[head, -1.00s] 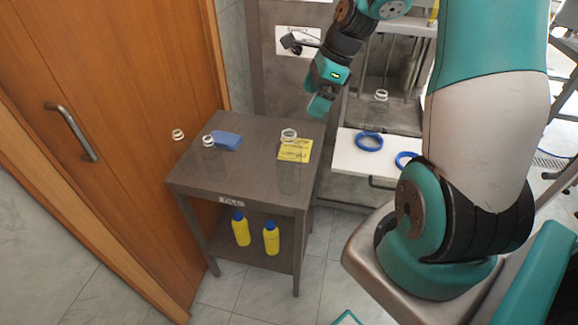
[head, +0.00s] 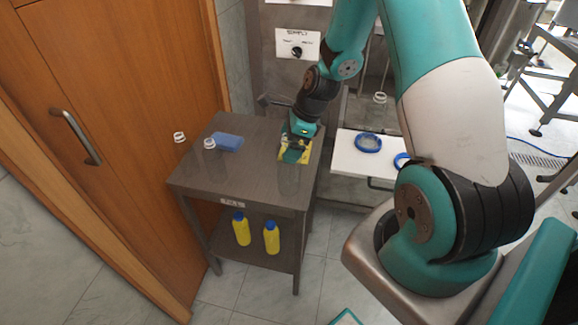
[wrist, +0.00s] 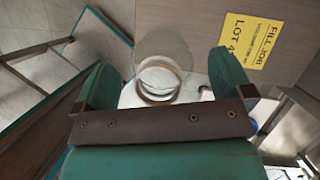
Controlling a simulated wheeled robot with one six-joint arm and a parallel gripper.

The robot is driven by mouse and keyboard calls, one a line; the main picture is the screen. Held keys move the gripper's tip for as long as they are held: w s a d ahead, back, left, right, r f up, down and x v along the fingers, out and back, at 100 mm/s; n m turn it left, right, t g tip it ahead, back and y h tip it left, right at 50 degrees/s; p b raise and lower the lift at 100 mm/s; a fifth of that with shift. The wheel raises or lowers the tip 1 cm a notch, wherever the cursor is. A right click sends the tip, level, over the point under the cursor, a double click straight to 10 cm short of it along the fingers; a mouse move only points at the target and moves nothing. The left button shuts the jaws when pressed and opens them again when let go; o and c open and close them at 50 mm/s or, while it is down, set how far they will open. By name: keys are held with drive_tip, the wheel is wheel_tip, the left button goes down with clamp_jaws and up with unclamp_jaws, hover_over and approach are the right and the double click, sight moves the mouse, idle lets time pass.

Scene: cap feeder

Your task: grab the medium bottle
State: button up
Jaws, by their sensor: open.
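Clear bottles with white neck rings stand on the grey-brown table. One bottle (wrist: 158,80) shows in the wrist view between the fingers of my gripper (wrist: 162,72), with gaps on both sides. In the head view my gripper (head: 295,150) is low over the table's right side, open, and hides most of that bottle. Two more clear bottles, one at the left edge (head: 179,138) and one beside the blue block (head: 209,144), stand apart from it. Their bodies are nearly invisible, so I cannot tell sizes surely.
A yellow card (wrist: 252,40) lies beside the bottle at my gripper. A blue block (head: 228,141) lies on the table (head: 235,180). Yellow bottles (head: 241,230) stand on the lower shelf. A white shelf (head: 350,160) with blue rings (head: 368,142) is to the right.

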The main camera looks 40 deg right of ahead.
drive_tip(key=c, duration=1.2)
drive_tip(key=shift+o, duration=0.2)
